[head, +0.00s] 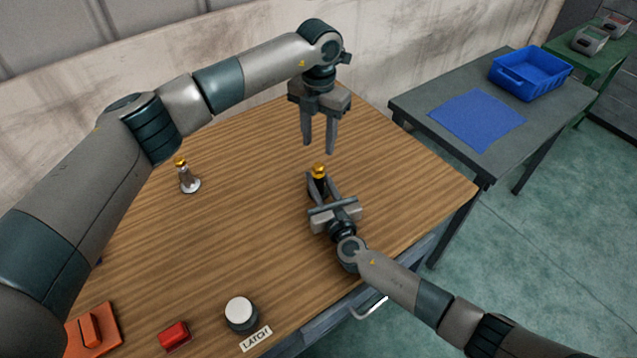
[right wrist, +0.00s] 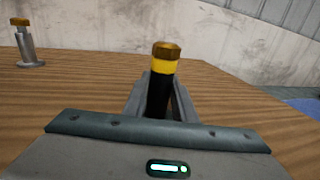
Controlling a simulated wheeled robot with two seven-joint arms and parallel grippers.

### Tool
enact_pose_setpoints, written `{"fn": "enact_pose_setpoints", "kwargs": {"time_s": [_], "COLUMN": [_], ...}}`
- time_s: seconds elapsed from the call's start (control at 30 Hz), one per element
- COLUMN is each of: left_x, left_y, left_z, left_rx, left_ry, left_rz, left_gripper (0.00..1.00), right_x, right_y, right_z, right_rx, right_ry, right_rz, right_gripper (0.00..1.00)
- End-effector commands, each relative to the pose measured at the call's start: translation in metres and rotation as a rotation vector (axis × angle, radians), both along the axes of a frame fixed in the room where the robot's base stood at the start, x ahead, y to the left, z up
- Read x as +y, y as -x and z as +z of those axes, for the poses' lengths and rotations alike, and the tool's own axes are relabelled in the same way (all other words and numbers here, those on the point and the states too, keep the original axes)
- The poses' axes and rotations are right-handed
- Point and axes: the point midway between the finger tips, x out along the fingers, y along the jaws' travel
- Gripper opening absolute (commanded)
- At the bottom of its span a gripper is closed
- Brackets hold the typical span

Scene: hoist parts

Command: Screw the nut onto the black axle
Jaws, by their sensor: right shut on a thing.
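The black axle (head: 320,187) stands upright on the wooden table, with a yellow band near its top. It also shows in the right wrist view (right wrist: 159,97). The brass nut (right wrist: 167,49) sits at the axle's top, above the yellow band; how far it is threaded cannot be told. It also shows in the head view (head: 319,168). My right gripper (head: 319,184) is shut on the black axle from the front, below the band. My left gripper (head: 318,149) is open and empty, pointing down just above the nut, its fingers apart.
A silver axle with a brass top (head: 187,179) stands at the left. A grey side table (head: 420,110) holds a blue bin (head: 530,72) and blue mat (head: 477,120).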

Motion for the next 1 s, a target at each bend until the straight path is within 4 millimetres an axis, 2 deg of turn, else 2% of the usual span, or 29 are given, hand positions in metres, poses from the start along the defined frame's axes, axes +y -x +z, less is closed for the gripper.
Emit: {"fn": "enact_pose_setpoints", "kwargs": {"time_s": [0.6,1.0], "left_x": [0.000,0.000], "left_y": [0.001,0.001], "left_z": [-0.068,-0.075], "left_rx": [0.003,0.001], "left_ry": [-0.001,-0.001], "left_rz": [0.000,-0.001], "left_gripper": [0.40,0.40], "right_x": [0.000,0.000], "right_y": [0.000,0.000], "right_z": [0.000,0.000], "right_rx": [0.000,0.000], "right_ry": [0.000,0.000], "right_rz": [0.000,0.000], "right_gripper": [0.00,0.00]}}
